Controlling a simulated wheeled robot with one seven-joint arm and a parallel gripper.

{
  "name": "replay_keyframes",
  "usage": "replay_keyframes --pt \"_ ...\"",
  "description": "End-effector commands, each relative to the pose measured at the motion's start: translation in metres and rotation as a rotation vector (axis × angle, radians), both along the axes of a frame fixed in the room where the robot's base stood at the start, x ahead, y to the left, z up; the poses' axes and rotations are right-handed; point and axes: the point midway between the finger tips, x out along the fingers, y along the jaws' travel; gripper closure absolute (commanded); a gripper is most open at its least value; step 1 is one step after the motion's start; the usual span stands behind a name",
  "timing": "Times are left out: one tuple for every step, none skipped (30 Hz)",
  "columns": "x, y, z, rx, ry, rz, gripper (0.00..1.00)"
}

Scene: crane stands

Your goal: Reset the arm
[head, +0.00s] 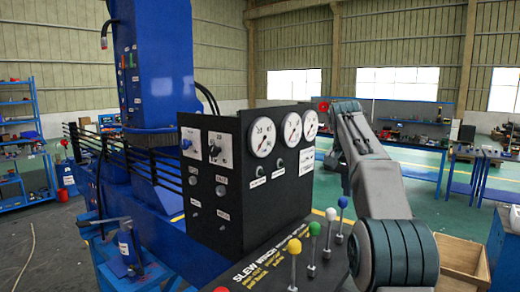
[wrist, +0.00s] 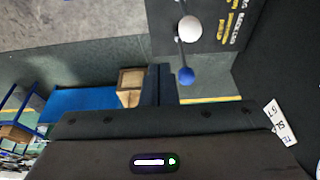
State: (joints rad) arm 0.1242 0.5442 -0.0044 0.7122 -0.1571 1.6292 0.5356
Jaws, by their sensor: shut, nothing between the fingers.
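My arm (head: 375,180) rises at the right of the head view and bends back behind the black control box. Its gripper is mostly hidden there by the box and my arm. In the wrist view my gripper (wrist: 158,85) is shut and empty, its two dark fingers together. A lever with a blue ball knob (wrist: 186,76) and one with a white knob (wrist: 189,28) show just right of the fingers. I cannot tell whether the fingers touch the blue-knobbed lever. In the head view the blue knob (head: 343,202) and white knob (head: 330,214) stand on the panel.
The black control box (head: 222,190) carries round gauges (head: 262,137). Green (head: 314,229), yellow (head: 294,246) and red (head: 221,290) knobs line the panel front. A blue crane column (head: 155,65) stands left. A wooden crate (head: 462,262) and blue workbenches (head: 420,165) are at right.

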Motion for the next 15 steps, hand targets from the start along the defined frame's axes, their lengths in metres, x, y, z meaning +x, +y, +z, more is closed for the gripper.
replay_keyframes --pt "-0.004 0.002 0.000 0.000 0.000 0.012 1.00" --pt "-0.007 0.004 -0.001 0.000 0.001 0.022 1.00" --pt "-0.012 0.007 -0.002 0.001 0.001 0.038 1.00" --pt "-0.017 0.010 -0.002 0.000 0.000 0.051 1.00" --pt "-0.022 0.013 -0.004 0.000 0.001 0.067 1.00" --pt "-0.030 0.017 -0.005 0.000 0.000 0.090 1.00" --pt "-0.037 0.020 -0.008 0.000 0.001 0.109 1.00" --pt "-0.044 0.023 -0.010 -0.001 0.001 0.127 1.00" --pt "-0.053 0.027 -0.013 -0.001 0.001 0.150 1.00" --pt "-0.060 0.030 -0.015 -0.002 0.001 0.169 1.00" --pt "-0.068 0.033 -0.018 -0.001 0.000 0.186 1.00" --pt "-0.077 0.037 -0.023 -0.001 -0.001 0.211 1.00" --pt "-0.085 0.041 -0.026 -0.001 0.000 0.228 1.00" --pt "-0.093 0.044 -0.030 -0.002 -0.002 0.247 1.00" --pt "-0.104 0.048 -0.036 -0.002 -0.003 0.269 1.00"
